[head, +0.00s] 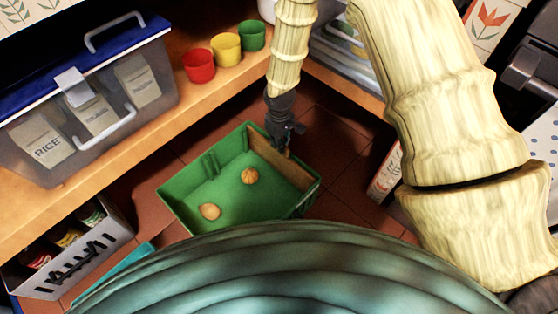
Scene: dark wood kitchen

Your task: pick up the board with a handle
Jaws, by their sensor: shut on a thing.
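The board with a handle (279,168) is a brown wooden piece standing on edge along the right inner wall of the green bin (185,207). My dark gripper (286,149) reaches down from above and is shut on the upper edge of the board, near its middle. The fingertips are small and partly hidden in this view. I cannot make out the handle, or whether the board touches the bin floor.
Two small round tan things, a left one (210,211) and a right one (249,175), lie in the bin. A lidded box (88,115) and red (199,66), yellow (227,49) and green (252,36) cups stand on the shelf. A grey basket (106,246) is at left.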

